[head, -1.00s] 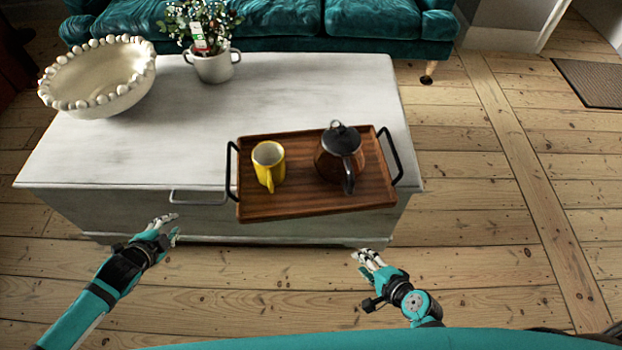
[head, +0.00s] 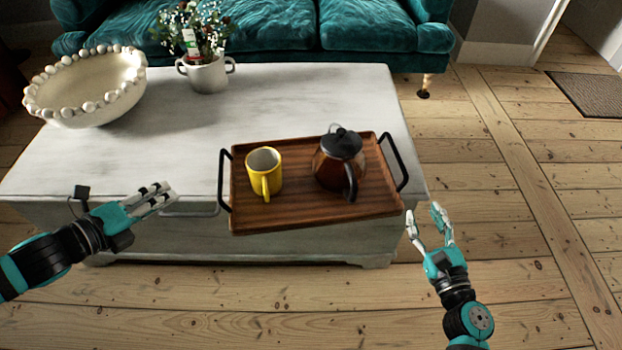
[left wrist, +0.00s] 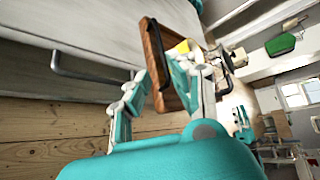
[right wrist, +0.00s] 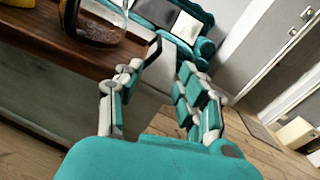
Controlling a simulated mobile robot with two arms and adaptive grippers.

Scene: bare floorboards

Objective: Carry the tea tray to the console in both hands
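The brown wooden tea tray (head: 300,213) lies on the white chest, its front edge overhanging the chest front. It has black handles at its left (head: 224,180) and right (head: 394,160) ends. A yellow mug (head: 265,172) and a dark-lidded teapot (head: 340,160) stand on it. My left gripper (head: 160,196) is open and empty, left of the left handle and apart from it. In the left wrist view the tray (left wrist: 156,60) shows beyond its spread fingers. My right gripper (head: 425,222) is open and empty, below and right of the right handle. No console is recognisable.
The white chest (head: 110,165) has a beaded bowl (head: 85,95) and a flower pot (head: 207,75) at its back left. A teal sofa (head: 290,50) stands behind. Floorboards (head: 520,200) are clear to the right, with a doormat (head: 595,93) farther back.

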